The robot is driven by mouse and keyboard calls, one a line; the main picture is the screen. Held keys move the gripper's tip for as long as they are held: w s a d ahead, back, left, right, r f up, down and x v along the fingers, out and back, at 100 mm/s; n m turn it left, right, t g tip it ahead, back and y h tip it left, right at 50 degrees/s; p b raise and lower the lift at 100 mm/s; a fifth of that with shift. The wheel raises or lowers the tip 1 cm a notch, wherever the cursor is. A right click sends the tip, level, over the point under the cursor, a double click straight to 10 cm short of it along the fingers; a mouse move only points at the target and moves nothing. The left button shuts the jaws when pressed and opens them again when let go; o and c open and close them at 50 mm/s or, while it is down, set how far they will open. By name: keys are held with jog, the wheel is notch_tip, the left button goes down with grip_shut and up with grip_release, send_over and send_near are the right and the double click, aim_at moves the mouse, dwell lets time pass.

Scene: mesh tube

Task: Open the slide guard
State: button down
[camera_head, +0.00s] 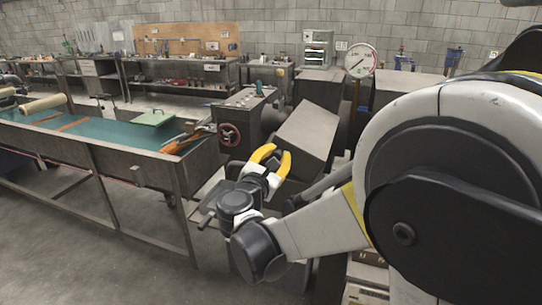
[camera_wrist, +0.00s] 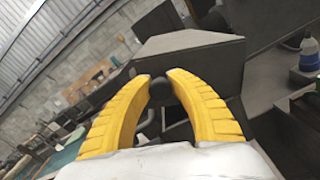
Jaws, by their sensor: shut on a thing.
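The slide guard (camera_head: 308,132) is a large grey, tilted box-like cover on the machine in the middle of the head view. Its grey face (camera_wrist: 190,45) also fills the upper middle of the wrist view. My gripper (camera_head: 277,154) has two yellow fingers and is at the lower left edge of the guard. In the wrist view the fingers (camera_wrist: 160,84) are shut on a small dark rounded knob (camera_wrist: 157,90) between their tips, just below the guard's face. How the knob joins the guard is hidden.
A red handwheel (camera_head: 230,134) is on the machine left of my gripper. A long bench (camera_head: 95,135) with a green top stands at the left. A round gauge (camera_head: 360,60) stands behind the guard. Open grey floor (camera_head: 60,250) lies at the lower left.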

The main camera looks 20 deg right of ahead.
aim_at(299, 145)
jog(key=s+d+r+m+p, duration=0.1)
jog(key=m, duration=0.1)
jog(key=s+d+r+m, duration=0.1)
jog(key=d, duration=0.1)
jog(key=s+d+r+m+p, duration=0.1)
jog(key=m, duration=0.1)
jog(key=shift+s+d+r+m+p, duration=0.2)
jog(key=shift+d+r+m+p, duration=0.1)
jog(key=shift+r, duration=0.05)
jog(key=s+d+m, duration=0.4)
jog(key=d+m, duration=0.2)
jog(key=m, duration=0.1)
jog(key=shift+s+d+f, duration=0.15)
jog(key=shift+s+d, duration=0.1)
jog(key=shift+s, duration=0.15)
jog(key=c, duration=1.2)
grip_release()
jog(key=v, duration=1.2)
